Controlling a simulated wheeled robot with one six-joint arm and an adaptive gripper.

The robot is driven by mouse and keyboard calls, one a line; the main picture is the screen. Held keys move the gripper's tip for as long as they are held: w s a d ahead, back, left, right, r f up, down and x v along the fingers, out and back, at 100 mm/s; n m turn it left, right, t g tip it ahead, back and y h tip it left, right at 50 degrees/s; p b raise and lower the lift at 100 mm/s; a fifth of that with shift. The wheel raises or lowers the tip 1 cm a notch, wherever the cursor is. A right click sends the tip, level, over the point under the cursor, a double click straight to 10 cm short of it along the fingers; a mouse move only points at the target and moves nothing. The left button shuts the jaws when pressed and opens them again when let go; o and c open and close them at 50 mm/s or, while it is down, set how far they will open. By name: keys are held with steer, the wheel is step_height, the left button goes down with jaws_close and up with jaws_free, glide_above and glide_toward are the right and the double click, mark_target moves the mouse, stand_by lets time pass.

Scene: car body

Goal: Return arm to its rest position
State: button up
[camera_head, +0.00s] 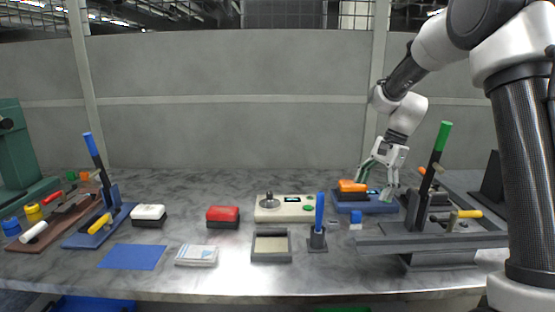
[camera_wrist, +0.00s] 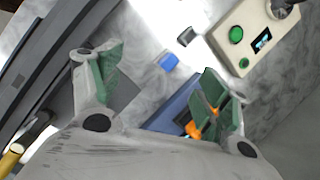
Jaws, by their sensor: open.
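My gripper (camera_head: 381,177) is at the right of the workbench, above the blue base (camera_head: 372,206) that carries an orange-topped item (camera_head: 352,186). In the wrist view my gripper (camera_wrist: 165,85) shows two green-padded fingers spread wide apart with nothing held between them. The blue base (camera_wrist: 180,112) and part of the orange item (camera_wrist: 194,129) lie below and partly behind the right finger. My arm reaches in from the right side of the head view.
A grey fixture with a green-handled lever (camera_head: 442,137) stands close right of my gripper. A small blue block (camera_head: 355,217), a blue-handled tool in a holder (camera_head: 319,215) and a control box (camera_head: 285,208) stand left. A red-topped block (camera_head: 223,216) is farther left.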

steer(key=s+d+r+n+t+h, duration=0.1)
steer(key=s+d+r+n, duration=0.1)
steer(key=s, duration=0.8)
steer(key=s+d+r+n+t+h, duration=0.1)
steer(key=s+d+r+n+t, duration=0.1)
steer(key=s+n, duration=0.4)
steer(key=s+d+r+n+t+h, duration=0.1)
steer(key=s+d+r+n, duration=0.3)
steer(key=s, duration=1.1)
steer(key=shift+d+r+t+h, duration=0.15)
steer(key=shift+r+t+h, duration=0.25)
steer(key=shift+r, duration=0.6)
